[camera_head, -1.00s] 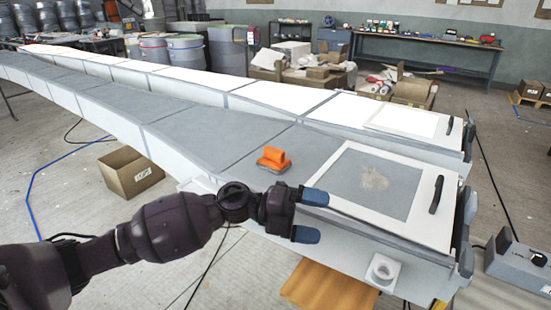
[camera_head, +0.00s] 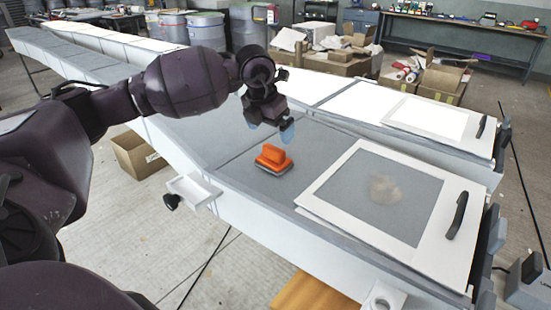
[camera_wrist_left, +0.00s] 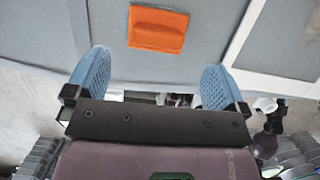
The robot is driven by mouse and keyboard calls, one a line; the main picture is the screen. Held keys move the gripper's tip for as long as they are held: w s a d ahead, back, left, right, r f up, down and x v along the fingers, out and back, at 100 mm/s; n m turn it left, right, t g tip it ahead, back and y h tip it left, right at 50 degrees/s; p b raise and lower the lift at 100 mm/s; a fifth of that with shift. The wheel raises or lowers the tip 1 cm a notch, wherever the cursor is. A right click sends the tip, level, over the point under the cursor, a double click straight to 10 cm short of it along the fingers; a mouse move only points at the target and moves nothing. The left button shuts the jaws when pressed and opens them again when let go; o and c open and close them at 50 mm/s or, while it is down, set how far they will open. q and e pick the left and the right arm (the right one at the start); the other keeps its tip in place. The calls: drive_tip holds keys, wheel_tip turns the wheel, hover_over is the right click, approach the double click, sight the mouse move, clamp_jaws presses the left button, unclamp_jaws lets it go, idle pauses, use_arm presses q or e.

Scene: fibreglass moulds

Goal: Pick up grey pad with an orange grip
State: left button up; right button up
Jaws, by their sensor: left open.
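The grey pad with an orange grip (camera_head: 272,160) lies on the grey top of the near long mould (camera_head: 215,135), left of the white-framed panel. In the left wrist view its orange grip (camera_wrist_left: 158,28) shows at the top, beyond the fingertips and between them sideways. My left gripper (camera_head: 269,127) is above the mould, just behind and above the pad in the head view, with its blue fingers pointing down. It is open and empty, and apart from the pad. In the left wrist view both blue fingers (camera_wrist_left: 154,80) stand wide apart. My right gripper is not in view.
A white-framed panel (camera_head: 336,205) with a black handle (camera_head: 456,215) lies right of the pad. A small white tray (camera_head: 193,188) sticks out from the mould's near side. Cardboard boxes (camera_head: 440,78) stand behind the second mould. The mould top around the pad is clear.

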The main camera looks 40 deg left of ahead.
sight(273, 147)
use_arm(q)
drive_tip(key=x, duration=0.9)
drive_tip(key=shift+s+a+b, duration=0.1)
drive_tip(key=shift+s+b, duration=0.1)
drive_tip(key=shift+b, duration=0.15)
drive_tip(key=shift+r, duration=0.1)
drive_tip(key=c, duration=0.6)
drive_tip(key=shift+o, duration=0.2)
wheel_tip(273, 147, up, 20)
drive_tip(key=p, duration=0.1)
